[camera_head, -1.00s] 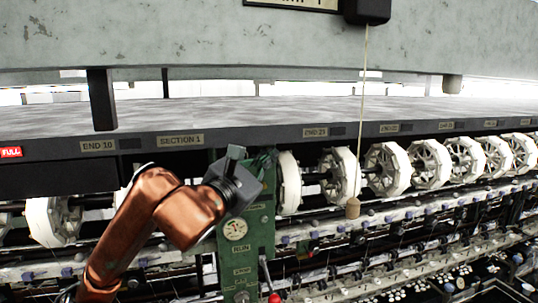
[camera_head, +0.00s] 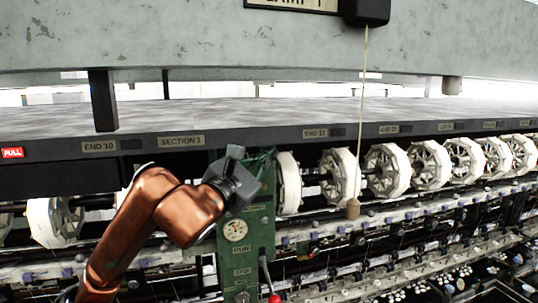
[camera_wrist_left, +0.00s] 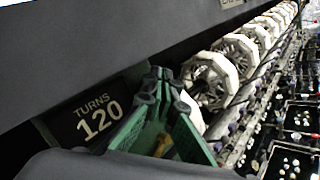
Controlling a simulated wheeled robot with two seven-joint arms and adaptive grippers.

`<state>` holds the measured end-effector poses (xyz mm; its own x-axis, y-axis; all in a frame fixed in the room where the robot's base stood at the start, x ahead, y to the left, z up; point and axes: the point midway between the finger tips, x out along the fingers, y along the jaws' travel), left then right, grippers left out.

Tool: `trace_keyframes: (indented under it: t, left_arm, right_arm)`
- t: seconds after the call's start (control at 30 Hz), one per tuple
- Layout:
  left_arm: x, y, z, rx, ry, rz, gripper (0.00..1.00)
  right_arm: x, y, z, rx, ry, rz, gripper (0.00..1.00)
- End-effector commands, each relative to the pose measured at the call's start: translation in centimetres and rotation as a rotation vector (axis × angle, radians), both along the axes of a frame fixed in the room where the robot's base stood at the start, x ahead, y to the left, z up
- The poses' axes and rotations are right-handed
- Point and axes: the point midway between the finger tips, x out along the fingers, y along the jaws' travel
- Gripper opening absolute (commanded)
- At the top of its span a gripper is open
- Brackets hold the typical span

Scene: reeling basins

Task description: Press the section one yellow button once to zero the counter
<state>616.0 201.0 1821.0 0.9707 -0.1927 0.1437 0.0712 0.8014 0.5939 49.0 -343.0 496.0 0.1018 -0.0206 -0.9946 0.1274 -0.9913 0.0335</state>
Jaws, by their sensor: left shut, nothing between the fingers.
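The green section post (camera_head: 262,215) stands below the SECTION 1 label (camera_head: 180,140) and carries a round gauge and small plates. My left gripper (camera_head: 236,153) is at the top of the post, in front of its upper face. In the left wrist view the shut, empty fingers (camera_wrist_left: 160,82) are over the top of the green post (camera_wrist_left: 190,140). A dark counter panel (camera_wrist_left: 97,117) there reads TURNS 120. A small brownish-yellow part (camera_wrist_left: 165,144) shows on the post; I cannot tell whether it is the yellow button. Contact is not clear. My right gripper is not in view.
White reels (camera_head: 340,174) run in a row to the right of the post. A cord with a wooden knob (camera_head: 352,208) hangs in front of them. A dark ledge (camera_head: 300,132) overhangs the post top. A red-knobbed lever (camera_head: 274,298) is low on the post.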

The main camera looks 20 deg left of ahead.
Motion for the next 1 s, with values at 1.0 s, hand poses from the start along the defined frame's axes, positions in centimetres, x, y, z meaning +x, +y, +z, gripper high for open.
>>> trace_keyframes:
  t: [1.0]
  left_arm:
    - [0.6, 0.47, -0.03, 0.0, 0.001, 0.002, 0.0]
  right_arm:
    - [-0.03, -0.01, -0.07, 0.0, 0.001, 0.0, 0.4]
